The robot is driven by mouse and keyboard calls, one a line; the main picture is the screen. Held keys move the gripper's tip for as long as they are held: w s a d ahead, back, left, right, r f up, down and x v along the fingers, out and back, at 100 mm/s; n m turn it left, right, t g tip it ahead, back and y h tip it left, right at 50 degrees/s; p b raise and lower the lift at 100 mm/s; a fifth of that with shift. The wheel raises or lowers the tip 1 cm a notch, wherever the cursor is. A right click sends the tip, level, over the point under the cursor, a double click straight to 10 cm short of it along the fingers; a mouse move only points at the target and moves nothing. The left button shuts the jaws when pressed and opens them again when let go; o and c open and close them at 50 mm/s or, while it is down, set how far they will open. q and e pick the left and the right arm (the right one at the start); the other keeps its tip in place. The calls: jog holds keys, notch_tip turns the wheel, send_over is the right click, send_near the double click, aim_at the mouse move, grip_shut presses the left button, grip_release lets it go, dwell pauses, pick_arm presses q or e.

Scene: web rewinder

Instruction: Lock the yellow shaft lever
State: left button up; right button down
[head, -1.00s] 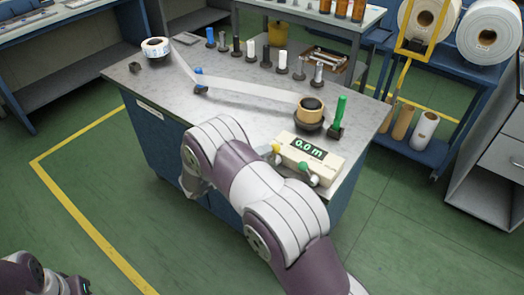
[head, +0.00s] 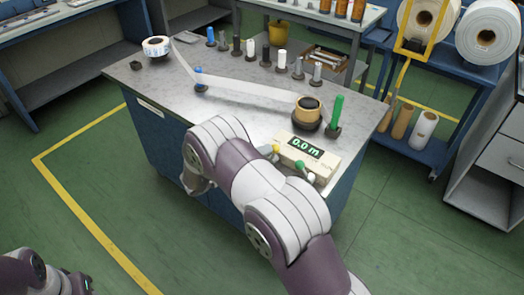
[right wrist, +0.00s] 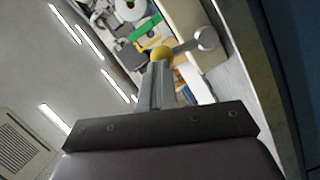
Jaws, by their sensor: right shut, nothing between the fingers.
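The yellow shaft lever (head: 276,149) shows as a small yellow knob at the front left of the cream counter box (head: 318,167). In the right wrist view the yellow knob (right wrist: 160,53) is just beyond the tips of my right gripper (right wrist: 157,72), with a grey rod and round grey end pointing right. The grey fingers are together, with nothing held between them. I cannot tell whether they touch the knob. In the head view my right arm hides most of this gripper. My left gripper is out of view; only part of its arm shows at bottom left.
A green-knobbed lever (head: 300,165) is on the same box. A green post (head: 337,111) and a tan-cored roll (head: 308,108) stand behind it. A white web (head: 250,92) runs to the label roll (head: 156,46). Several cores stand along the table's back edge.

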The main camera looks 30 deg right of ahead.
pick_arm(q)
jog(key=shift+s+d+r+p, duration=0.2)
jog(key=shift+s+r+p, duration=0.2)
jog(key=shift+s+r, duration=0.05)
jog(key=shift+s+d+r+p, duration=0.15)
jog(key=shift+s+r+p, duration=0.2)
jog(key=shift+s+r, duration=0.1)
pick_arm(e)
jog(key=shift+s+d+m+y, duration=0.3)
jog(key=shift+s+m, duration=0.35)
jog(key=shift+m, duration=0.35)
dwell(1.5)
